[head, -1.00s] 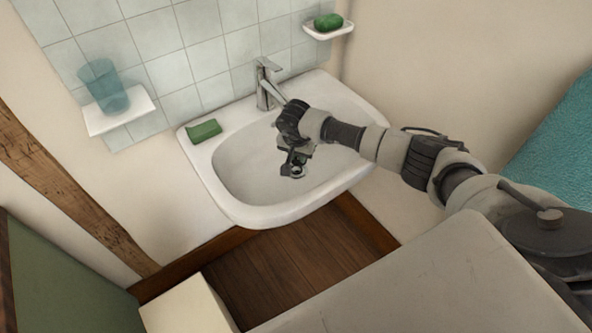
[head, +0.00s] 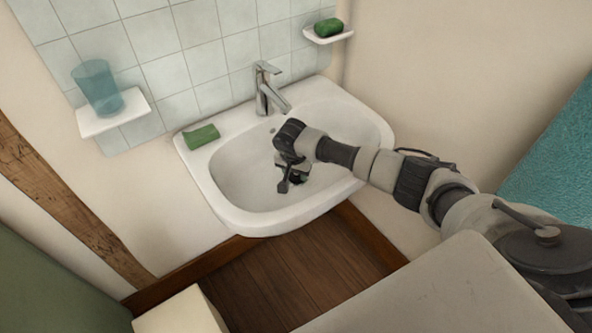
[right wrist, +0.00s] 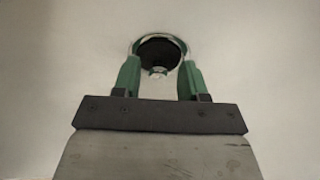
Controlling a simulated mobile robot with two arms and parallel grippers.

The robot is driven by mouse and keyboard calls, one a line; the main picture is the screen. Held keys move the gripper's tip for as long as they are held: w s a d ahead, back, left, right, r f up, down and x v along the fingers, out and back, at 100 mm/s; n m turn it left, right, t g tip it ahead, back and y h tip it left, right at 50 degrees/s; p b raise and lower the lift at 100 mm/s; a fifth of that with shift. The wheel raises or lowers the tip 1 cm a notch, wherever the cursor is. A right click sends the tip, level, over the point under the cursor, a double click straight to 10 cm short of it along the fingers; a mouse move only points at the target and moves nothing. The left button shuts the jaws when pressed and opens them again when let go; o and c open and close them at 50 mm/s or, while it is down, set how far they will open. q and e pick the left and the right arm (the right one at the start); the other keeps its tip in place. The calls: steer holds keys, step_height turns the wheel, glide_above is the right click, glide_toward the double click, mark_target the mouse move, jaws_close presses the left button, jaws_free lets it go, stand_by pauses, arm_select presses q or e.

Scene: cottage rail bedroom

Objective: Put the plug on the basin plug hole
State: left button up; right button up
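The white basin (head: 225,178) is on the wall in the head view. My right gripper (head: 294,180) is down inside its bowl, over the plug hole area. In the right wrist view its green fingers (right wrist: 158,78) stand apart. A dark round shape with a small chrome knob (right wrist: 158,71), which looks like the plug, shows between them. A chrome ring, the plug hole rim (right wrist: 160,35), surrounds the dark shape. The fingers overlap the ring's lower sides. I cannot tell whether they touch the plug or how it is seated. My left gripper is out of view.
The chrome tap (head: 268,92) stands at the basin's back, close to my right wrist. A green bar (head: 201,136) lies on the basin's left rim. Wall shelves hold a blue cup (head: 98,88) and green soap (head: 328,28). The bowl's left side is clear.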

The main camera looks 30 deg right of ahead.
steer(key=shift+r, duration=0.35)
steer(key=v, duration=1.1)
steer(key=shift+s+r, duration=0.15)
steer(key=shift+r, duration=0.15)
